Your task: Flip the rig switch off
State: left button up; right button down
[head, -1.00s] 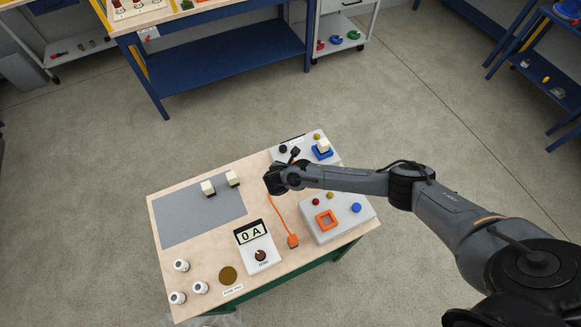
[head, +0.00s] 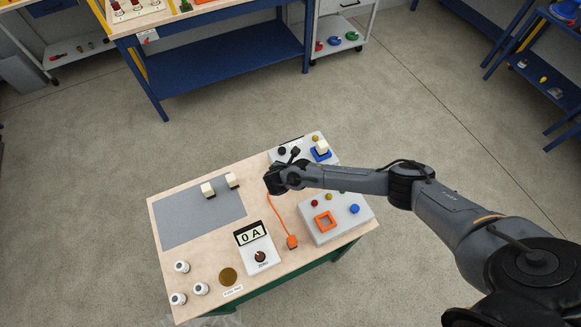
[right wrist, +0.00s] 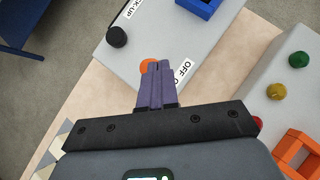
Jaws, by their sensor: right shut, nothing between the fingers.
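The grey box (right wrist: 205,50) under my right gripper bears a label (right wrist: 184,74) reading "OFF" and the start of another word. A small orange round part (right wrist: 148,66), likely the switch, shows at my right gripper's fingertips; the fingers hide part of it, so its position and any contact cannot be told. My right gripper (right wrist: 156,64) is shut and empty, pointing down over this box. In the head view the box (head: 307,145) stands at the table's back right corner, and my forearm and wrist hide its front. My left gripper is out of view.
A black knob (right wrist: 116,36) and a blue square frame (right wrist: 196,6) sit on the same box. A second box with an orange frame (head: 317,225) stands nearer on the right. A "0 A" meter (head: 250,234), a grey mat (head: 185,225) and white jars (head: 182,267) lie leftward.

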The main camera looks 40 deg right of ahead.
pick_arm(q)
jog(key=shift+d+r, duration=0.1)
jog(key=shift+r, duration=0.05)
pick_arm(e)
jog(key=shift+a+r, duration=0.1)
jog(key=shift+r, duration=0.1)
jog(key=shift+a, duration=0.1)
jog(key=shift+s+a+f, duration=0.1)
jog(key=shift+s+a, duration=0.05)
jog(key=shift+a, duration=0.05)
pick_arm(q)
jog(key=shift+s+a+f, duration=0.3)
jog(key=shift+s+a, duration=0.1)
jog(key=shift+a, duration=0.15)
pick_arm(e)
jog(key=s+a+r, duration=0.4)
jog(key=s+a, duration=0.1)
jog(key=a, duration=0.5)
jog(key=shift+a, duration=0.35)
